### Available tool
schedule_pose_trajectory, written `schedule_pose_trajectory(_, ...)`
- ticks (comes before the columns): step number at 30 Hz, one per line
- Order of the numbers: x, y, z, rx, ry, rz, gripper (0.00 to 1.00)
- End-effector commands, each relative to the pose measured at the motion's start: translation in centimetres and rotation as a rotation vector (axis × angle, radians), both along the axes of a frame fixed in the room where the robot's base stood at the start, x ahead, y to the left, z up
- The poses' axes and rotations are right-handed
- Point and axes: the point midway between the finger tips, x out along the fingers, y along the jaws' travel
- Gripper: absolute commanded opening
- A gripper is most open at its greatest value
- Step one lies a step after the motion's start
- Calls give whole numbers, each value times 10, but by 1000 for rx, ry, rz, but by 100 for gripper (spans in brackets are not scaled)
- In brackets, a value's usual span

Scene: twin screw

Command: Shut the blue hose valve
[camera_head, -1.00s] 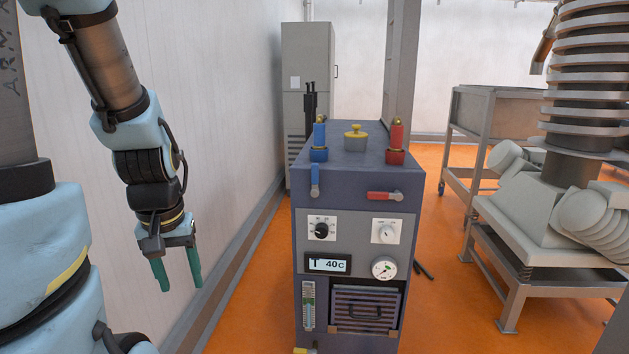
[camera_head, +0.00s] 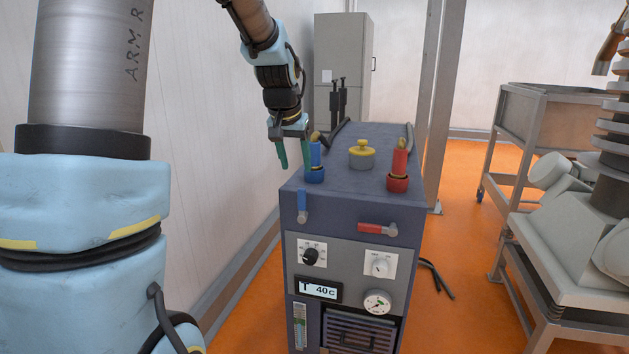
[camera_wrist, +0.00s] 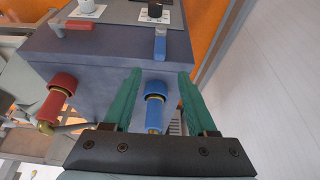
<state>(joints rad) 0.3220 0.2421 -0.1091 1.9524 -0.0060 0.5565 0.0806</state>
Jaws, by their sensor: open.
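The blue hose valve is a small blue lever (camera_head: 302,205) hanging downward on the upper front face of the machine (camera_head: 350,235), at its left. In the wrist view the blue lever (camera_wrist: 160,44) shows beyond my fingertips. The blue hose fitting (camera_head: 315,162) stands on the machine's top, above the lever. My gripper (camera_head: 295,158) is open and empty, with green fingers pointing down beside the blue fitting. In the wrist view the blue fitting (camera_wrist: 154,95) appears between the two fingers of my gripper (camera_wrist: 158,75); I cannot tell how close they are to it.
A red fitting (camera_head: 399,165) and a red lever (camera_head: 378,230), lying sideways, are on the machine's right side. A yellow-topped cap (camera_head: 362,153) sits between the fittings. The wall (camera_head: 195,120) is close on the left. A cart (camera_head: 545,130) stands at the right.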

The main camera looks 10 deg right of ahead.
Motion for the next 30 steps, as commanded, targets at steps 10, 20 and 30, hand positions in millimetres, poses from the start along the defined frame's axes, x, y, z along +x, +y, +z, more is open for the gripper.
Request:
schedule_pose_trajectory(10, 16, -9, -45, 3, 5, -2, 57)
schedule_pose_trajectory(20, 33, -19, -90, 1, 2, -2, 57)
schedule_pose_trajectory(30, 36, -20, -99, 1, 0, -2, 57)
